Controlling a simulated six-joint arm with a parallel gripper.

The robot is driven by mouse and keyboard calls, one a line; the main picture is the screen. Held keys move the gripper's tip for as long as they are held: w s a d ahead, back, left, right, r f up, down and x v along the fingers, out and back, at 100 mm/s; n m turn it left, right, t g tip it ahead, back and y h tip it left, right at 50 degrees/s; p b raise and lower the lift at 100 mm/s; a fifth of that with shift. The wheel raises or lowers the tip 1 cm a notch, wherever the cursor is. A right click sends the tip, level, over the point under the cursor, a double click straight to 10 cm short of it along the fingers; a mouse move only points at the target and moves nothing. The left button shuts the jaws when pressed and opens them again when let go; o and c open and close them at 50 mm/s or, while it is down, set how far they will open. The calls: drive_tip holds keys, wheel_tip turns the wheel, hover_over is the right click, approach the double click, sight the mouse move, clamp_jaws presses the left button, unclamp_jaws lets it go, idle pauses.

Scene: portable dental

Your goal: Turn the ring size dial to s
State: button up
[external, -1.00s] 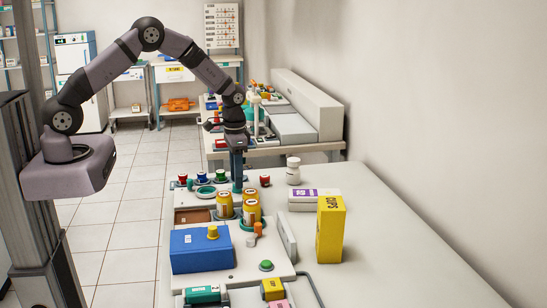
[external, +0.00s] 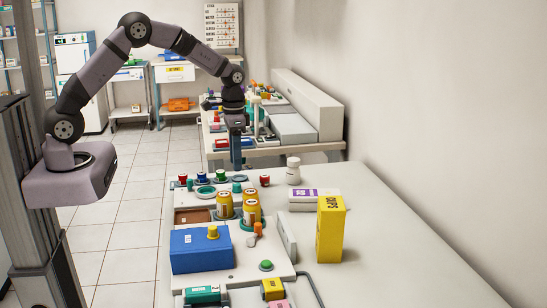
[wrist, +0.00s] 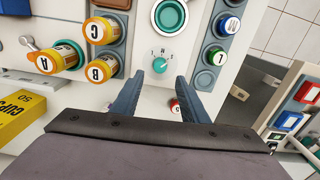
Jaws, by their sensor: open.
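The ring size dial shows in the wrist view as a small teal knob (wrist: 160,64) on a round white face with small dark letters along its upper side. The letters and the knob's pointing direction are too small to read surely. In the external view the teal knob (external: 237,187) stands at the far end of the white panel. My gripper (wrist: 158,88) is open and empty, its two fingers pointing toward the dial and spread to either side of it in the picture. In the external view my gripper (external: 236,170) hangs above the knob, apart from it.
Yellow-capped bottles marked A (wrist: 45,63), B (wrist: 100,70) and C (wrist: 100,31) stand near the dial. A teal round dish (wrist: 170,17) and lettered blue (wrist: 232,25) and green (wrist: 215,56) caps are also close.

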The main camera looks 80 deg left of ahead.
sight(237, 184)
drive_tip(key=shift+f, duration=0.1)
drive_tip(key=shift+f+p, duration=1.05)
drive_tip(key=shift+f, duration=2.55)
